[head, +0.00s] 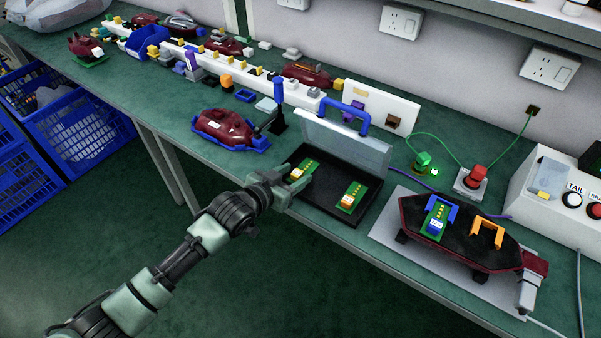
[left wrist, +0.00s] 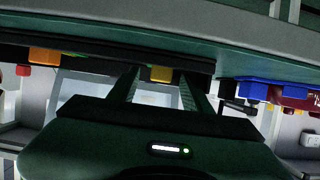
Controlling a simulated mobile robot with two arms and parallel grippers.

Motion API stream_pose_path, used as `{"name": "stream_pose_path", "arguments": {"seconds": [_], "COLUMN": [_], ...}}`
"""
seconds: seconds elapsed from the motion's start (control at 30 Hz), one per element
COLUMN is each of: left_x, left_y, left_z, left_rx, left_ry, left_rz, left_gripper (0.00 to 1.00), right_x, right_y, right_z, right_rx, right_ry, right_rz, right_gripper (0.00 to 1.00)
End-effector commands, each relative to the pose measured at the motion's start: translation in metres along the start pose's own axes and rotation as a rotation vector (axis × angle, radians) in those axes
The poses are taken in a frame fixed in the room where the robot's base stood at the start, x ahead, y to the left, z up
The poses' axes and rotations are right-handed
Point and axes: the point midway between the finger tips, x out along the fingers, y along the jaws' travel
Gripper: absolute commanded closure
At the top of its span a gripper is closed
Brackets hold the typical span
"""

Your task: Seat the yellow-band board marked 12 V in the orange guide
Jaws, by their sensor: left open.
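The yellow-band board (head: 303,168) lies at the left end of a black tray. Its yellow end block (left wrist: 160,73) shows between the fingers in the left wrist view; the 12 V mark is too small to read. My left gripper (head: 293,184) is open at the tray's front left edge, with its fingers either side of that block; I cannot tell whether they touch it. The orange guide (head: 487,232) stands empty on the dark red lamp (head: 460,248) at the right. My right gripper is not in view.
A second board (head: 353,194) with an orange end lies in the black tray (head: 338,228), whose clear lid (head: 345,146) stands open behind. A blue guide (head: 441,209) on the lamp holds another board. A red lamp (head: 222,128) in a blue cradle is left of the tray.

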Motion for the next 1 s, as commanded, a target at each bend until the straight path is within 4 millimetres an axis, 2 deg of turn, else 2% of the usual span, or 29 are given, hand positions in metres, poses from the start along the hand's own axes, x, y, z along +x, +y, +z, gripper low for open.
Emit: {"name": "stream_pose_path", "arguments": {"seconds": [0.13, 0.3, 0.33, 0.77, 1.0], "left_x": [0.000, 0.000, -0.001, -0.005, -0.018], "left_y": [0.000, 0.000, 0.000, 0.000, 0.000], "left_z": [0.000, 0.000, 0.000, -0.003, -0.032], "left_rx": [0.000, 0.000, 0.000, 0.000, 0.001], "left_ry": [0.000, -0.001, -0.001, 0.000, 0.004], "left_rz": [0.000, 0.000, 0.000, 0.000, 0.000], "left_gripper": [0.51, 0.98, 1.00, 1.00, 1.00], "right_x": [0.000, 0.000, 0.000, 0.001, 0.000], "right_y": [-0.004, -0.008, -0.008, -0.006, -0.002], "right_z": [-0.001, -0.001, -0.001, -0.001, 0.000], "right_rx": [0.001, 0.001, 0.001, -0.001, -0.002], "right_ry": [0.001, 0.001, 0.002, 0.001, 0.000], "right_rz": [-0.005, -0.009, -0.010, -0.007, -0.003], "right_gripper": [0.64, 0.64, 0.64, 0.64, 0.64]}}
